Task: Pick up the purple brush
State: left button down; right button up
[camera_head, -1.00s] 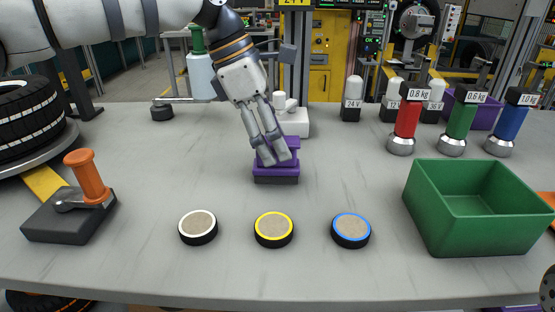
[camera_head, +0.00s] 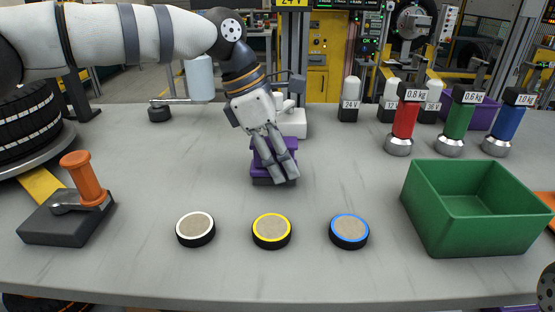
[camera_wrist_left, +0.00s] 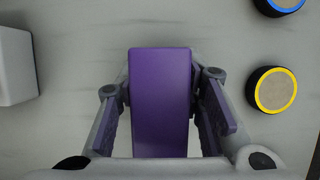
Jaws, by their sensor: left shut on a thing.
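The purple brush (camera_head: 287,143) has a purple top and a dark base, and is at the middle of the grey table. In the left wrist view its purple top (camera_wrist_left: 160,95) lies between the two fingers. My left gripper (camera_head: 281,173) points down and is shut on the purple brush. In the head view its fingers hide part of the brush. I cannot tell whether the brush's base is clear of the table.
White-, yellow- (camera_head: 272,229) and blue-rimmed discs lie in front. A green bin (camera_head: 455,225) is at right, with red, green and blue weights behind it. An orange-handled block (camera_head: 65,215) is at left. A white object (camera_head: 295,122) stands just behind the brush.

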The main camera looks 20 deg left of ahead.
pick_arm(q)
jog(key=shift+r, duration=0.35)
jog(key=r, duration=0.3)
jog(key=shift+s+d+r, duration=0.1)
jog(key=shift+s+r, duration=0.1)
jog(key=s+d+r+p, duration=0.2)
jog(key=s+d+r, duration=0.2)
jog(key=s+r, duration=0.5)
jog(key=s, duration=0.4)
jog(key=c, duration=1.7)
grip_release()
jog(key=shift+d, duration=0.1)
jog(key=c, duration=0.4)
jog(key=shift+w, duration=0.15)
pick_arm(e)
jog(key=w+r+t, duration=0.1)
jog(key=w+r, duration=0.1)
jog(key=shift+w+r, duration=0.3)
jog(key=shift+r, duration=0.05)
